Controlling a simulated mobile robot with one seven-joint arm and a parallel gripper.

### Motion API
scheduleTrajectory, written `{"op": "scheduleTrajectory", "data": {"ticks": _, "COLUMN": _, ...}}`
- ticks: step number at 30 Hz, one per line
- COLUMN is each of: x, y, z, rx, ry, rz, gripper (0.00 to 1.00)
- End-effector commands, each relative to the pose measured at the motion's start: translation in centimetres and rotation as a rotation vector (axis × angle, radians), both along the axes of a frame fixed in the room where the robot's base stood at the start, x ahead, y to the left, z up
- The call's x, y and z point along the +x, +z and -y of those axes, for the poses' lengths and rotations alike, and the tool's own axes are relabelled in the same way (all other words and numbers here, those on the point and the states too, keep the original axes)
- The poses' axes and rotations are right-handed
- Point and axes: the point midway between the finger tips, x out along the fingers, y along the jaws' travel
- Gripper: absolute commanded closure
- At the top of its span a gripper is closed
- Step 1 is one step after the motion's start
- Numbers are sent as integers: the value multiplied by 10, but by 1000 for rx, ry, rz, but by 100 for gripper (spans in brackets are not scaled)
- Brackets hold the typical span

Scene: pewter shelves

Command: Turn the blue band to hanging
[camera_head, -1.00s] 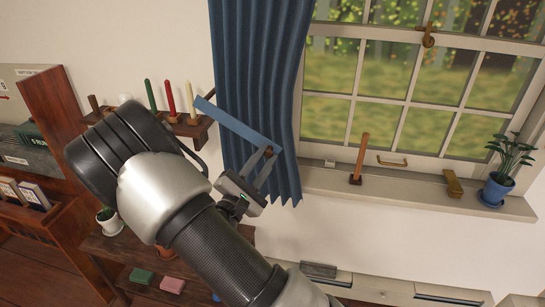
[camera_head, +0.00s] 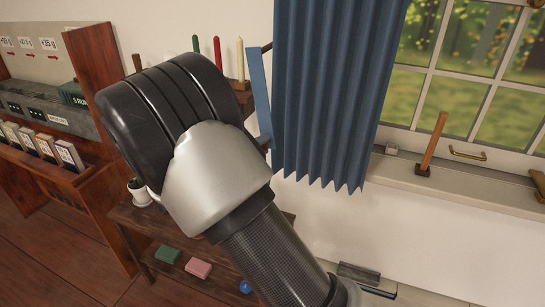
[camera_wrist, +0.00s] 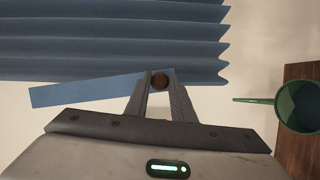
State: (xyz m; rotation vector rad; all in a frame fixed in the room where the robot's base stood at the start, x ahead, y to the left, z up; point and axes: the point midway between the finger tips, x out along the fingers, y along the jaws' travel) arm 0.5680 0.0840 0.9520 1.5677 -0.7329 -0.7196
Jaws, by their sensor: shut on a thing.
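The blue band (camera_head: 258,92) is a flat, lighter blue strip. In the head view it stands nearly upright along the left edge of the blue curtain (camera_head: 335,90), its lower end by my wrist. In the wrist view the band (camera_wrist: 85,92) runs left from my gripper (camera_wrist: 161,80), beside the curtain's pleated hem. My gripper's fingers are closed on the band's near end, at a round brown piece (camera_wrist: 160,81).
A small wall shelf with a red candle (camera_head: 218,52) and a cream candle (camera_head: 240,60) is close left of the band. The windowsill (camera_head: 460,190) holds a wooden stick on a base (camera_head: 433,143). A green vessel (camera_wrist: 303,105) is at the wrist view's right.

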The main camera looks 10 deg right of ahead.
Motion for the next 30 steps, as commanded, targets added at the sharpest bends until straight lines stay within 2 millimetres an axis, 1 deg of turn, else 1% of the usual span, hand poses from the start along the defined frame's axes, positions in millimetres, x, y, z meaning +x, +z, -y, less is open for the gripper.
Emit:
{"op": "scheduleTrajectory", "data": {"ticks": 1, "x": 2, "y": -6, "z": -5, "rx": 29, "ry": 1, "rz": 14, "gripper": 100}}
{"op": "scheduleTrajectory", "data": {"ticks": 9, "x": 10, "y": -5, "z": -20, "rx": 117, "ry": 0, "rz": 64, "gripper": 100}}
{"op": "scheduleTrajectory", "data": {"ticks": 26, "x": 13, "y": -2, "z": -26, "rx": 145, "ry": 6, "rz": 80, "gripper": 100}}
{"op": "scheduleTrajectory", "data": {"ticks": 27, "x": 13, "y": -2, "z": -26, "rx": 145, "ry": 6, "rz": 80, "gripper": 74}}
{"op": "scheduleTrajectory", "data": {"ticks": 30, "x": 13, "y": -2, "z": -25, "rx": 143, "ry": 5, "rz": 79, "gripper": 59}}
